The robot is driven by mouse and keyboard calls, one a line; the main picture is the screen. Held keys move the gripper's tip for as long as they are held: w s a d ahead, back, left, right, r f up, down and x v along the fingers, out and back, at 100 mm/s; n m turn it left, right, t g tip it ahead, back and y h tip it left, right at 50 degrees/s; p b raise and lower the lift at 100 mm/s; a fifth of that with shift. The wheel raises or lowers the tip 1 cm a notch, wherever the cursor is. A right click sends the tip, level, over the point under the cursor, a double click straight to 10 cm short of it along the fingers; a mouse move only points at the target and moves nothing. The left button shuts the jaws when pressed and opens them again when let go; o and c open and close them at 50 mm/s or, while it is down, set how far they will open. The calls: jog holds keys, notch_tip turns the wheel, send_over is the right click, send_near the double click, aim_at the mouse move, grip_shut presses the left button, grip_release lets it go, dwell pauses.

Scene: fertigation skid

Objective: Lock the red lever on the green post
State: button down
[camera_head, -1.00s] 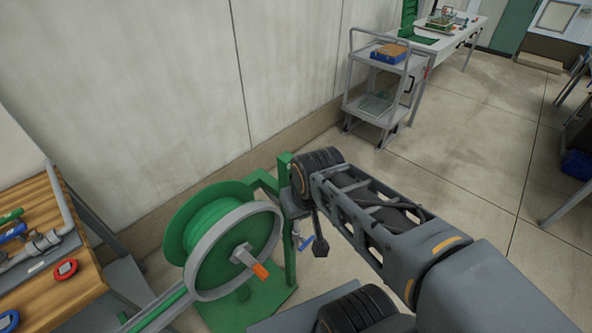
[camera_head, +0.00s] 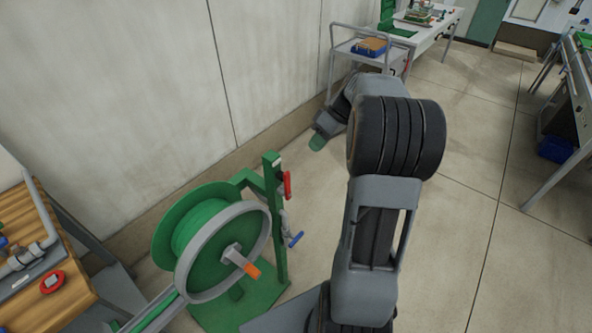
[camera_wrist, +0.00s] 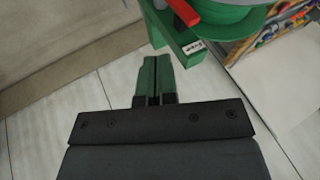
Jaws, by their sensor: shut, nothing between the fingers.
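The red lever (camera_head: 287,185) is on the right side of the green post (camera_head: 278,235), near its top. It looks roughly upright along the post, but I cannot tell whether it is locked. In the wrist view the red lever (camera_wrist: 183,11) crosses the top edge beside the green post (camera_wrist: 163,30), which carries a small white label. My gripper (camera_head: 318,143) is beyond the post and to its right in the head view, apart from the lever. In the wrist view its green fingers (camera_wrist: 157,72) are closed together and empty, just below the post's labelled end.
A green hose reel (camera_head: 205,235) with a grey rim and orange handle stands left of the post. A blue-handled valve (camera_head: 295,239) is lower on the post. A wooden bench (camera_head: 75,270) is at left, a grey cart (camera_head: 345,45) behind.

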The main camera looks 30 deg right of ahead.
jog(key=d, duration=0.2)
jog(key=w+d, duration=0.1)
jog(key=shift+f+n+y, duration=0.3)
jog(key=shift+n+y, duration=0.1)
jog(key=a+f+p, duration=0.2)
jog(key=a+f, duration=0.6)
jog(key=a, duration=0.1)
jog(key=shift+s+a, duration=0.15)
jog(key=shift+a, duration=0.1)
jog(key=shift+d+f+t, duration=0.1)
jog(key=shift+f+t, duration=0.1)
jog(key=shift+t, duration=0.1)
